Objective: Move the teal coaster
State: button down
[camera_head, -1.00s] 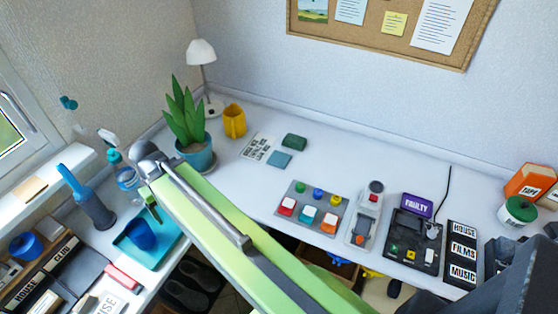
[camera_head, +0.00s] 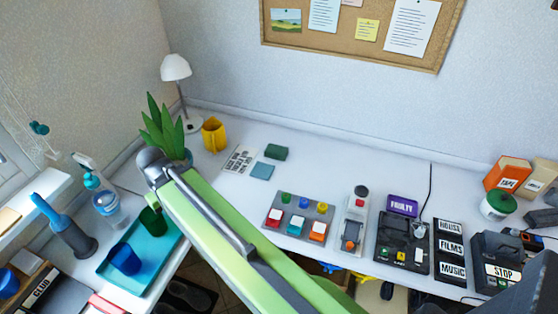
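The teal coaster (camera_head: 262,171) is a small flat blue-teal square lying on the white desk. It sits just in front of a dark green block (camera_head: 276,152) and to the right of a printed white card (camera_head: 239,159). My green and grey arm crosses the picture from the lower middle up to a grey joint at the left. The coaster lies to the right of that joint in the picture, clear of the arm and fully visible. My gripper is not seen; whether it is open or shut does not show.
A yellow mug (camera_head: 213,135), lamp (camera_head: 176,68) and partly hidden plant (camera_head: 160,128) stand behind. A teal tray (camera_head: 150,270) holds blue and green cups at left. A button panel (camera_head: 272,218) and devices line the right.

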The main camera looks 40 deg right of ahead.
aim_at(260, 170)
jog(key=z, duration=0.05)
jog(key=k, duration=1.6)
jog(key=u, duration=0.3)
jog(key=i, duration=2.05)
